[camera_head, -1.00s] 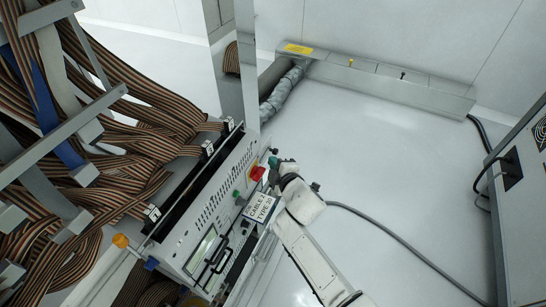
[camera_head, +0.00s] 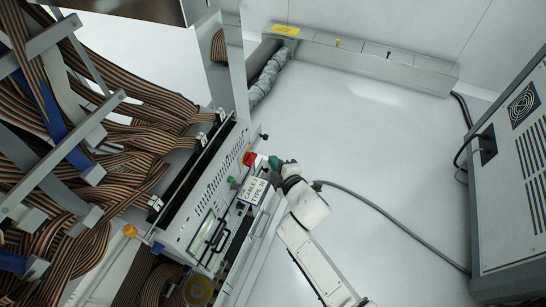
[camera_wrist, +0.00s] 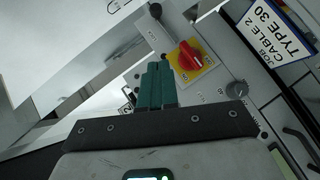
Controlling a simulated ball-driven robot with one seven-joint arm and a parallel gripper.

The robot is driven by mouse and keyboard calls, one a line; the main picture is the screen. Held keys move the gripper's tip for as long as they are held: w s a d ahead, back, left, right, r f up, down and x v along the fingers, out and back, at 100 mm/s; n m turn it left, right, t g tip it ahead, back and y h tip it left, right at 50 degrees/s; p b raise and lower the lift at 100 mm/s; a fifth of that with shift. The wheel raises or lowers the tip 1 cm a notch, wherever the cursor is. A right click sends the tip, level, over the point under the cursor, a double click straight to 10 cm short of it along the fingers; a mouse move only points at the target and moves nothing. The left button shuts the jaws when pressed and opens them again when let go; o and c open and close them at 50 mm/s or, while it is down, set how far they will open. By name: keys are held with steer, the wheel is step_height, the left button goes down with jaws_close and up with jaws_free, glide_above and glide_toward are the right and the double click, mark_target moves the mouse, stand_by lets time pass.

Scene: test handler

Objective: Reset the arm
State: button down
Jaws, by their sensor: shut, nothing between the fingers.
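My gripper (camera_head: 274,162) is at the right end of the test handler (camera_head: 212,210), close to its front panel, with my white arm reaching up from the bottom of the head view. In the wrist view my gripper's green fingers (camera_wrist: 158,70) are together, with nothing between them. A red rotary switch on a yellow plate (camera_wrist: 190,57) is just right of and beyond the fingers; it also shows in the head view (camera_head: 250,158). I cannot tell whether the fingertips touch the panel. A label reading "CABLE 2 TYPE 30" (camera_wrist: 282,42) is at the upper right.
Brown ribbon cables (camera_head: 110,130) and metal bars fill the left side. A grey cabinet (camera_head: 525,180) stands at the right. A black cable (camera_head: 400,225) runs across the white floor (camera_head: 370,150), which is otherwise clear. A low wall duct (camera_head: 365,50) lies at the back.

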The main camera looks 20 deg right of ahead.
steer(key=s+d+f+m+g+h, duration=0.1)
steer(key=s+d+m+g, duration=0.35)
steer(key=s, duration=0.45)
steer(key=s+d+f+m+g+h, duration=0.1)
steer(key=s+d+m+g, duration=0.2)
steer(key=s+m, duration=0.5)
steer(key=s+r+m+g+y, duration=0.1)
steer(key=s+r+g, duration=0.15)
steer(key=s, duration=0.75)
steer(key=s+r+m+g, duration=0.2)
steer(key=s+g, duration=0.1)
steer(key=s, duration=0.7)
step_height(320, 180, up, 31)
steer(key=w+p, duration=0.1)
steer(key=p, duration=3)
steer(key=shift+d, duration=0.1)
